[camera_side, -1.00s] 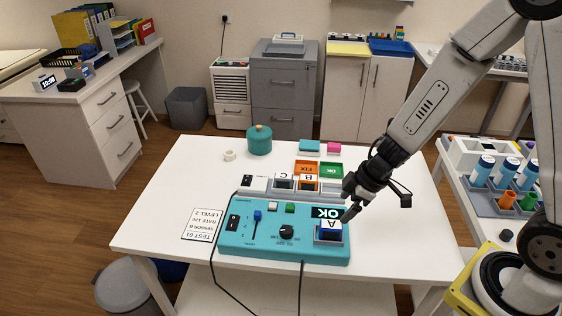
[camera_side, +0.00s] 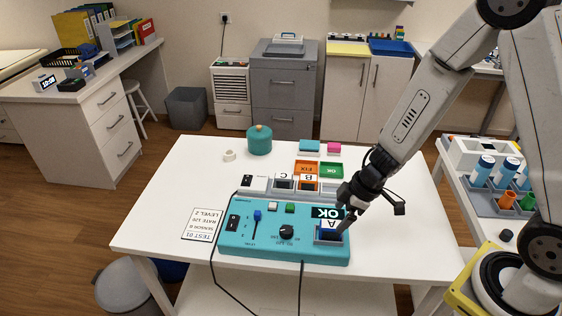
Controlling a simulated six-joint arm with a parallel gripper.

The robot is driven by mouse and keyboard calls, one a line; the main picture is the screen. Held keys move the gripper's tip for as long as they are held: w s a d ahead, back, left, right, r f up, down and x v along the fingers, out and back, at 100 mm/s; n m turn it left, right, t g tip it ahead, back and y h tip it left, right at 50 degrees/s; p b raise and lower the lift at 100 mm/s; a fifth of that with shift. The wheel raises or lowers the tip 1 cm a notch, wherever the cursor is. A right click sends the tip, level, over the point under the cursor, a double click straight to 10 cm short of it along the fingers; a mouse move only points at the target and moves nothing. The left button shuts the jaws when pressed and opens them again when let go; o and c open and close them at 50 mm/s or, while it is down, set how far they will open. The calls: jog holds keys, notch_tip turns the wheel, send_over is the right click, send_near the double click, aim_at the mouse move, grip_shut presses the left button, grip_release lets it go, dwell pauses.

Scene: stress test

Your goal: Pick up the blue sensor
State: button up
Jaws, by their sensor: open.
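The blue sensor (camera_side: 328,228) has a white face marked A and sits in a slot at the right end of the teal test box (camera_side: 262,246). An OK display shows just behind it on the box.
Blocks marked C (camera_side: 284,182) and B (camera_side: 308,180) stand in a rack behind the box. Orange FIX (camera_side: 304,166) and green OK (camera_side: 332,170) trays lie farther back. A printed card (camera_side: 203,223) lies left. Two cables run off the front edge.

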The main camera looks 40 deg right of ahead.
aim_at(332, 224)
jog(key=shift+w+f, duration=0.1)
jog(key=shift+f, duration=0.1)
jog(key=shift+x, duration=2.45)
jog(key=shift+a, duration=0.1)
grip_shut()
